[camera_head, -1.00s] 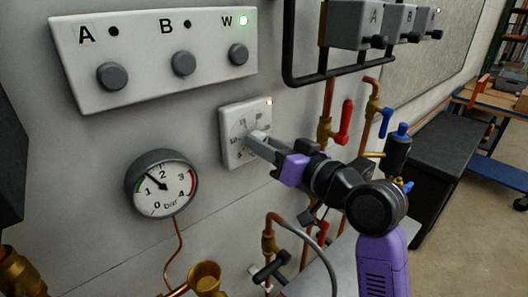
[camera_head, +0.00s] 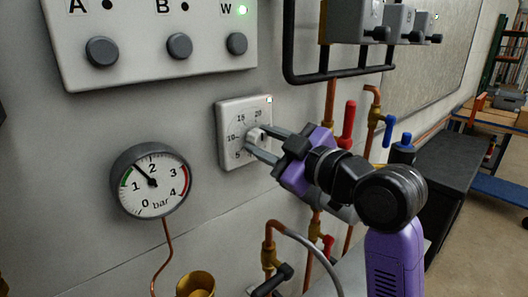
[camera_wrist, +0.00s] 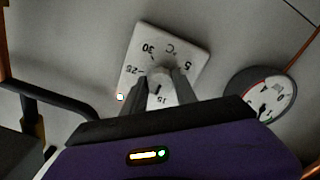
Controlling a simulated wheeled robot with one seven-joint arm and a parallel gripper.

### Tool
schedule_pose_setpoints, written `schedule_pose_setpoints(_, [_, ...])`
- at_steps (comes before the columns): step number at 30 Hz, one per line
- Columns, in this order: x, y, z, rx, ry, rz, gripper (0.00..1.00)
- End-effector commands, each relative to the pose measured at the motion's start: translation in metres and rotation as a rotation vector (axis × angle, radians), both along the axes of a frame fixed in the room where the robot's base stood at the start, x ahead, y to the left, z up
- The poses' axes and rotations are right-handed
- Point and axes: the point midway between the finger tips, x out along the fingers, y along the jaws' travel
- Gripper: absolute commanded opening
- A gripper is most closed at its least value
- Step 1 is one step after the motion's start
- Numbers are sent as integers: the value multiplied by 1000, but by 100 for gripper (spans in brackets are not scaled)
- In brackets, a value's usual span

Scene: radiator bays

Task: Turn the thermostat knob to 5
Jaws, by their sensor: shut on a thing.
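The thermostat is a square white plate (camera_head: 228,110) on the wall, with a dial of numbers from 5 to 30. Its pale knob (camera_head: 254,133) is at the centre. My gripper (camera_head: 263,141) has one grey finger on each side of the knob and is shut on it. In the wrist view the plate (camera_wrist: 187,42) appears turned over, and the knob (camera_wrist: 160,80) is between my fingers (camera_wrist: 160,84). A short dark mark on the knob appears to face 15, but I cannot read it exactly. My fingers hide part of the dial.
A pressure gauge (camera_head: 151,180) is left of and below the thermostat. A button panel (camera_head: 148,68) is above left. Black rails (camera_head: 335,74), a red valve handle (camera_head: 348,124) and copper pipes are close on the right. A brass cup (camera_head: 196,284) is below.

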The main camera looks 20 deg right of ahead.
Motion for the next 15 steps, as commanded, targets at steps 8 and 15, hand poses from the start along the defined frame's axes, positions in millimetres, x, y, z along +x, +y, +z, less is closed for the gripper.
schedule_pose_setpoints(8, [0, -1, -3, -250, -82, -1, 0])
schedule_pose_setpoints(15, [0, -1, -4, -467, -152, -1, 0])
